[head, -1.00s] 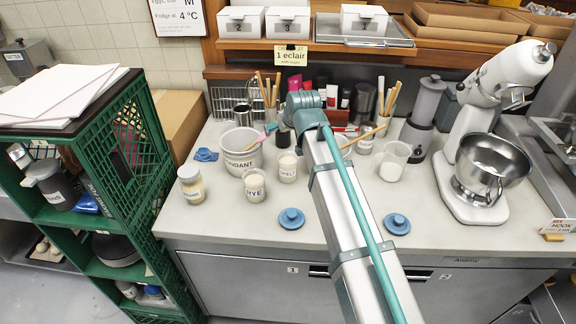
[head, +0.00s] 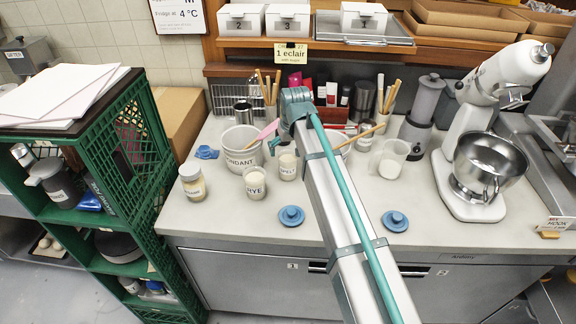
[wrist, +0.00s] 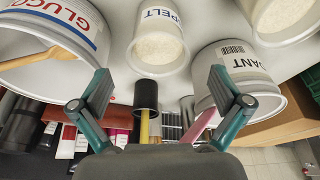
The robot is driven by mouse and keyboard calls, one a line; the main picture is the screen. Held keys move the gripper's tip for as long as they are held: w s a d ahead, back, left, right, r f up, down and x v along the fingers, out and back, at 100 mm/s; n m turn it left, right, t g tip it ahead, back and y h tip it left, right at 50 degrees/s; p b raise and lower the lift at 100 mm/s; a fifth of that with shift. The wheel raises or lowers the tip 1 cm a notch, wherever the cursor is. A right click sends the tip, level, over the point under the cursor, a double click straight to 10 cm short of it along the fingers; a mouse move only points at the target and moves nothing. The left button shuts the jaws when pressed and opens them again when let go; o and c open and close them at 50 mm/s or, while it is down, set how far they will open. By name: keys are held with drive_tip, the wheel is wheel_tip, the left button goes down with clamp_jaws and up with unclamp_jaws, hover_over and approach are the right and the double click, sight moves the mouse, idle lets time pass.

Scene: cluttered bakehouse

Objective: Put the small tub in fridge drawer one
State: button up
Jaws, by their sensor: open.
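A white tub lettered FONDANT (head: 241,160) stands on the counter in the head view, a pink-handled tool in it. In the wrist view it is at the right (wrist: 240,75), partly behind one finger. A white tub lettered GLUCO (wrist: 50,45) with a wooden spoon is at the left there; in the head view my arm mostly hides it. Which is the small tub I cannot tell. My gripper (wrist: 160,92) is open and empty, above the counter items. The grey drawer front marked 1 (head: 260,276) is shut under the counter.
Jars of spelt (head: 288,165), rye (head: 255,183) and another jar (head: 193,182) crowd the tub. Two blue lids (head: 291,215) (head: 395,221) lie near the front. A mixer (head: 480,165) stands right, a green crate shelf (head: 130,180) left. The front counter strip is mostly clear.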

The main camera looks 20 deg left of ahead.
sight(288, 157)
drive_tip(key=shift+p+x, duration=1.1)
drive_tip(key=shift+x, duration=1.45)
drive_tip(key=shift+d, duration=0.15)
drive_tip(key=c, duration=1.6)
drive_tip(key=shift+r, duration=0.1)
